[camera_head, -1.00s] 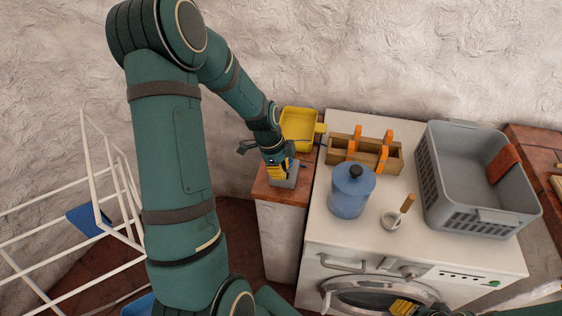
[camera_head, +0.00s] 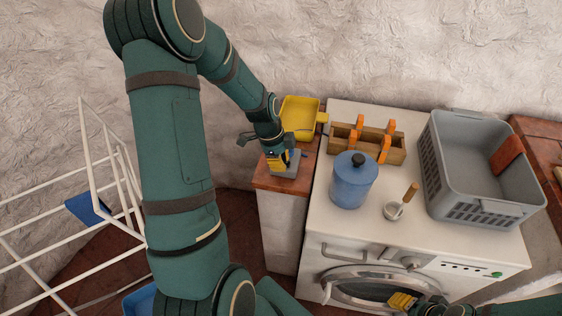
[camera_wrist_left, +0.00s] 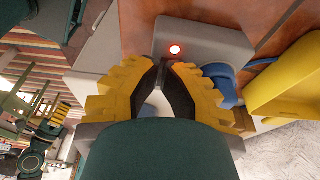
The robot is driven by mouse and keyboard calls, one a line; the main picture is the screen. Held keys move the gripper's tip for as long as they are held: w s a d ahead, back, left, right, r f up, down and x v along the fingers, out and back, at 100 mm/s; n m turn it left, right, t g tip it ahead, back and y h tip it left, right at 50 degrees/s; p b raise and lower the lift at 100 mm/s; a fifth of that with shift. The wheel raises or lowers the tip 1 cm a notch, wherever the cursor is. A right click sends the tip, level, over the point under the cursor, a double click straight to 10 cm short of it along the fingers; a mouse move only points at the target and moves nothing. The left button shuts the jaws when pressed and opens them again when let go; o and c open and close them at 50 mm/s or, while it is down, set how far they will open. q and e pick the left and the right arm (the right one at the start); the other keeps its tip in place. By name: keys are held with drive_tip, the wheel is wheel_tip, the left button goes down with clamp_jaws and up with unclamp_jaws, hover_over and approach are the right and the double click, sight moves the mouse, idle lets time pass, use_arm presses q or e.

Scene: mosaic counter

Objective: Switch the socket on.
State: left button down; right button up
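The socket (camera_head: 287,168) is a small grey box on the brown counter, partly hidden by my left gripper (camera_head: 275,160). In the left wrist view the socket (camera_wrist_left: 205,35) shows a round light with a red glow (camera_wrist_left: 175,49) on its top face. My left gripper's yellow fingers (camera_wrist_left: 172,66) come together at the dark tips, just below that light in the picture; whether they touch the socket I cannot tell. Nothing shows held between them. A blue plug and cable (camera_wrist_left: 225,82) lie at the socket's right side. My right gripper (camera_head: 402,301) is low at the bottom edge.
A yellow tray (camera_head: 300,118) stands behind the socket. A white rack (camera_head: 105,150) stands left.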

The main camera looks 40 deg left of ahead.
use_arm(q)
drive_tip(key=shift+w+d, duration=0.1)
drive_tip(key=shift+d, duration=0.05)
drive_tip(key=shift+w+d+r, duration=0.15)
drive_tip(key=shift+w+d, duration=0.15)
drive_tip(key=shift+d, duration=0.25)
